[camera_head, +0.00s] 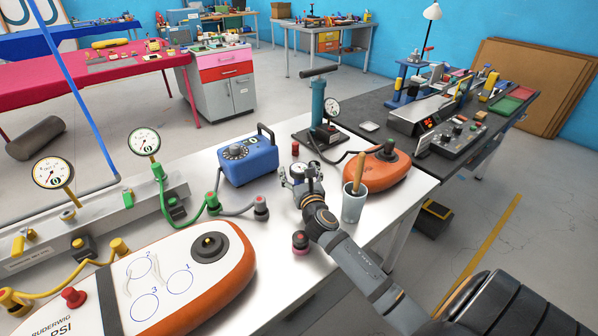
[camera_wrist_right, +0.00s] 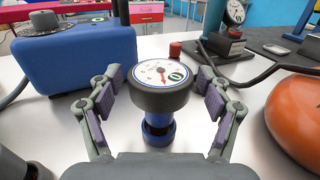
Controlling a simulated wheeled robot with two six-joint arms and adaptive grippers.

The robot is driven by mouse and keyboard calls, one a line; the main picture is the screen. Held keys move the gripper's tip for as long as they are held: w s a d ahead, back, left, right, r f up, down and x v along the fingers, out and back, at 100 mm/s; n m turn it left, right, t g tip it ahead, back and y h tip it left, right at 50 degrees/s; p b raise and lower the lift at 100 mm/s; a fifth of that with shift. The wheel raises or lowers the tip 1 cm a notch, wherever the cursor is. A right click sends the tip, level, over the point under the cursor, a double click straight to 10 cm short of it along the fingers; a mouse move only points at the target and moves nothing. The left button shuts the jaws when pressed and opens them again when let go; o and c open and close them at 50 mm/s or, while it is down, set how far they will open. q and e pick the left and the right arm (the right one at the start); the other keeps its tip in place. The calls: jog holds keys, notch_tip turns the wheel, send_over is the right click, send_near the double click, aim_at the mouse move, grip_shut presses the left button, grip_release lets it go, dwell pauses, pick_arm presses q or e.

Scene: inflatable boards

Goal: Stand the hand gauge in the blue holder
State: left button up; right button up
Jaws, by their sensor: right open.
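The hand gauge (camera_wrist_right: 160,80), with a round white dial, red needle and black rim, is upright in the middle of the right wrist view. Its dial also shows small in the head view (camera_head: 299,169). The blue holder (camera_wrist_right: 160,137) is directly below the dial on the white table. The gauge appears to stand in it, though the dial head partly hides the join. My right gripper (camera_head: 303,183) is open, with one finger on each side of the gauge. In the wrist view gaps show between the finger pads and the gauge. My left gripper is not in view.
A blue box with a dial (camera_head: 247,160) stands left of the gauge. A grey cup (camera_head: 353,207) and an orange inflatable board (camera_head: 381,172) are to the right. A hand pump (camera_head: 318,105) stands behind, near a red cylinder (camera_wrist_right: 175,50). A large orange-white board (camera_head: 195,280) lies front left.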

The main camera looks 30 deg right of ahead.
jog(key=shift+s+a+f, duration=0.1)
jog(key=shift+s+a, duration=0.05)
jog(key=shift+s, duration=0.25)
jog(key=v, duration=1.1)
jog(key=shift+s, duration=0.1)
